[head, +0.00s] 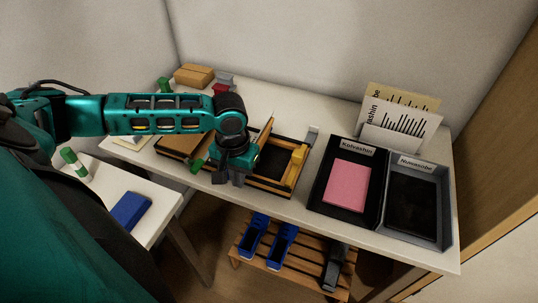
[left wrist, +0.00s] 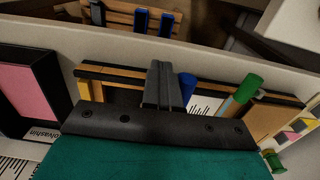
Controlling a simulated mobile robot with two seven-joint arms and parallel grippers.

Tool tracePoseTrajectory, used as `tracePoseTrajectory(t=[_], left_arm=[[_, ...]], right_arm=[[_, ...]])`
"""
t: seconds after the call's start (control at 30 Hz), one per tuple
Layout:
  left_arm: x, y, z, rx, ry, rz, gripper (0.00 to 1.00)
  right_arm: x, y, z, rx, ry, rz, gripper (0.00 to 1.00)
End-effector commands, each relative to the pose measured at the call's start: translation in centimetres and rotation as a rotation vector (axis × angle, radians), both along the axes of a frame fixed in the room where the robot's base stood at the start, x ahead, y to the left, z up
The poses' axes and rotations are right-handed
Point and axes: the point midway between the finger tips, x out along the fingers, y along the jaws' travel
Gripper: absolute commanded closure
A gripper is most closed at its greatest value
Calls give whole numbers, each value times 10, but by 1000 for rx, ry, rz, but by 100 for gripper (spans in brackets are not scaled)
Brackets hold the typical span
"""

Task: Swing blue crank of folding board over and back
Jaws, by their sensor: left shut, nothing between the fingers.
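The folding board (head: 278,188) lies on the white table, dark-edged with light wood parts; it also shows in the left wrist view (left wrist: 95,72). The blue crank's upright handle (left wrist: 188,84) shows in the left wrist view, just right of my fingers; whether they touch cannot be told. In the head view my arm hides it. A green handle (left wrist: 246,88) stands farther right on the board, also visible in the head view (head: 197,166). My left gripper (head: 238,180) is shut and empty over the middle of the board; its fingers show in the left wrist view (left wrist: 163,84).
Right of the board are a black tray (head: 318,196) with a pink sheet and a grey tray (head: 447,210). A cardboard box (head: 194,74) stands at the back. A side table (head: 105,195) holds a blue block (head: 130,211). A wooden rack (head: 300,272) stands below.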

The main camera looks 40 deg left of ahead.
Motion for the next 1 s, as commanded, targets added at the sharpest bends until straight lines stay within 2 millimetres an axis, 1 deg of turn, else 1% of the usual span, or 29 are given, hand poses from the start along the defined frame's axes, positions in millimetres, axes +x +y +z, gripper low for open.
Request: tracePoseTrajectory(t=[0.37,0.8,1.0], left_arm=[[-1,3,0,1,0,0,100],[-5,18,-5,2,1,1,100],[-5,19,-5,1,1,1,100]], right_arm=[[0,0,0,0,0,0,57],[0,0,0,0,0,0,57],[0,0,0,0,0,0,57]])
